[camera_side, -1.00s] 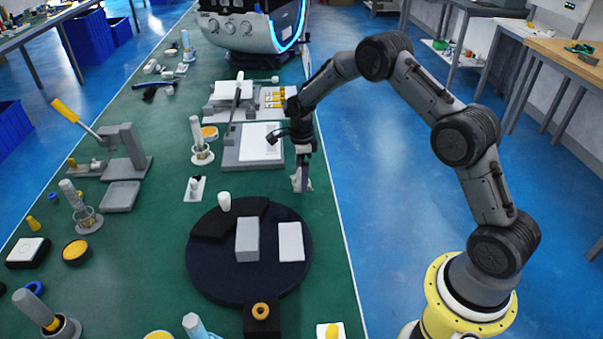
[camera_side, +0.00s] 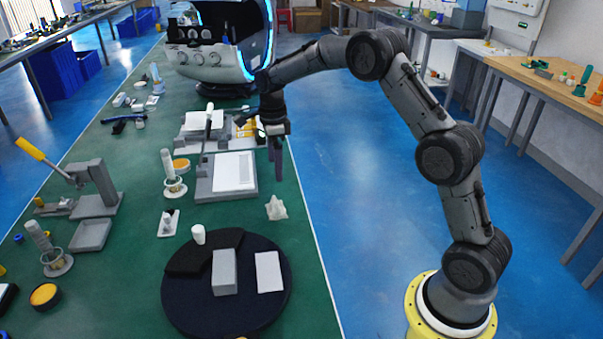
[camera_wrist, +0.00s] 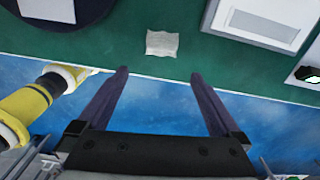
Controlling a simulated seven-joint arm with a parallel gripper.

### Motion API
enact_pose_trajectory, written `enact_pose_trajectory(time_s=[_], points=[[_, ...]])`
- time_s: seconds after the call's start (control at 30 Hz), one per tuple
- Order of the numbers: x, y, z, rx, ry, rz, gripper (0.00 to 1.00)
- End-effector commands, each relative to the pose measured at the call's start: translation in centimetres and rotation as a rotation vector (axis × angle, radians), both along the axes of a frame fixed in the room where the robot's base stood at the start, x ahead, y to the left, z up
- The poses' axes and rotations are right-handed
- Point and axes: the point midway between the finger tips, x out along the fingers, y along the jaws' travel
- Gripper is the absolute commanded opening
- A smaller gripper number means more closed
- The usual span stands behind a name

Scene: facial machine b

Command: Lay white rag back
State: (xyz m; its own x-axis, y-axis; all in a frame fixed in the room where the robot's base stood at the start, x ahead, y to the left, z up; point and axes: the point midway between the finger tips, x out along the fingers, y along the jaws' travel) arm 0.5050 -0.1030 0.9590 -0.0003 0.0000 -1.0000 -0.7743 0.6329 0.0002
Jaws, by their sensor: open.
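The white rag (camera_side: 277,207) lies slightly crumpled on the green table near its right edge, between the grey board with a white sheet and the dark round mat. It also shows in the wrist view (camera_wrist: 161,43), beyond the fingertips. My gripper (camera_side: 275,160) is above the rag in the side view, pointing down, with a visible gap between them. In the wrist view my gripper (camera_wrist: 160,73) has its two dark fingers spread wide with nothing between them.
The dark round mat (camera_side: 270,310) carries a grey block (camera_side: 225,272) and a flat white rectangle (camera_side: 269,271). The grey board (camera_side: 204,188) lies behind the rag. A large white machine (camera_side: 212,62) stands at the back. Green table around the rag is clear.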

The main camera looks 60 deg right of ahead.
Motion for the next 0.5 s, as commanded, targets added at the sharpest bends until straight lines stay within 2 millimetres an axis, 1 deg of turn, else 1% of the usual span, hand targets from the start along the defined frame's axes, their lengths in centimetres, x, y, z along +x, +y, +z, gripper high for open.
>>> enact_pose_trajectory(time_s=[0.13,0.17,0.27,0.3,0.37,0.4,0.47,0.5], points=[[-0.3,0.2,0.8,-0.002,-0.009,0.028,1.00],[-0.5,0.4,1.3,-0.004,-0.014,0.050,1.00],[-2.0,1.3,3.9,-0.012,-0.045,0.182,1.00],[-2.9,1.9,5.3,-0.019,-0.063,0.260,1.00],[-4.7,2.7,7.5,-0.033,-0.090,0.392,1.00],[-6.0,3.4,8.9,-0.045,-0.108,0.488,1.00],[-8.1,4.3,10.8,-0.067,-0.136,0.632,1.00],[-9.6,4.8,11.8,-0.082,-0.151,0.728,1.00]])
